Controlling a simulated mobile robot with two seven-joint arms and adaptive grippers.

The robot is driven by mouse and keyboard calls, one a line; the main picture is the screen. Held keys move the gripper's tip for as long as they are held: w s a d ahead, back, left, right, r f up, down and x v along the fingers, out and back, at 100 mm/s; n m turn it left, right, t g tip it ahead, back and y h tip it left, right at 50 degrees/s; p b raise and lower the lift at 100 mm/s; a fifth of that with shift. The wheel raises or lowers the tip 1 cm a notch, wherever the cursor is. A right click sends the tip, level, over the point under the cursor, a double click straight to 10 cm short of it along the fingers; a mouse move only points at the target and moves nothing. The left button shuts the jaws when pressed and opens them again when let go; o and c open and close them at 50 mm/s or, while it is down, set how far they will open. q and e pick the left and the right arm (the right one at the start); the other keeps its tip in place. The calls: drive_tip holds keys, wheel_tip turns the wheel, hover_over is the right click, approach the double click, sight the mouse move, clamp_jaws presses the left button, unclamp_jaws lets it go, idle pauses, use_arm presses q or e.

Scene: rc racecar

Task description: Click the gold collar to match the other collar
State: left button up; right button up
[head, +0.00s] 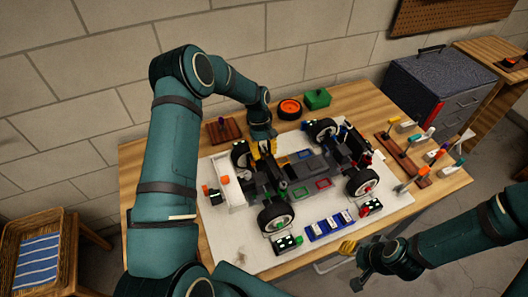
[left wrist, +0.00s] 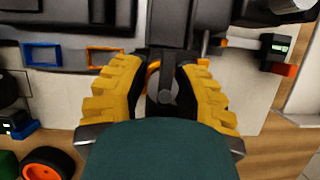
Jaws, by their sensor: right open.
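The racecar (head: 298,170) stands on a white mat (head: 240,235). My left gripper (head: 264,147) is down at the car's far left end, over its dark parts. In the left wrist view its yellow fingers (left wrist: 160,90) stand on either side of a dark rod-like part. An orange-gold curved piece (left wrist: 152,76), perhaps the gold collar, shows beside the left finger. Another small orange-gold bit (left wrist: 202,61) shows by the right finger. Whether the fingers touch anything is hidden. My right gripper (head: 356,250) is open and empty off the table's front right edge.
A loose orange-rimmed wheel (head: 290,109) and a green box (head: 317,98) lie behind the car. A wooden rack with several coloured-handled tools (head: 420,155) stands at right. A blue tray (head: 328,227) lies in front. The mat's front left is clear.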

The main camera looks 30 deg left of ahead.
use_arm(q)
clamp_jaws()
drive_tip(key=n, duration=0.2)
drive_tip(key=n+t+h, duration=0.1)
drive_tip(key=n, duration=0.2)
drive_tip(key=shift+s+t, duration=0.1)
drive_tip(key=shift+t, duration=0.2)
drive_tip(key=o, duration=0.9)
unclamp_jaws()
drive_tip(key=shift+o, duration=0.2)
drive_tip(key=shift+a+r, duration=0.1)
drive_tip(key=v, duration=1.2)
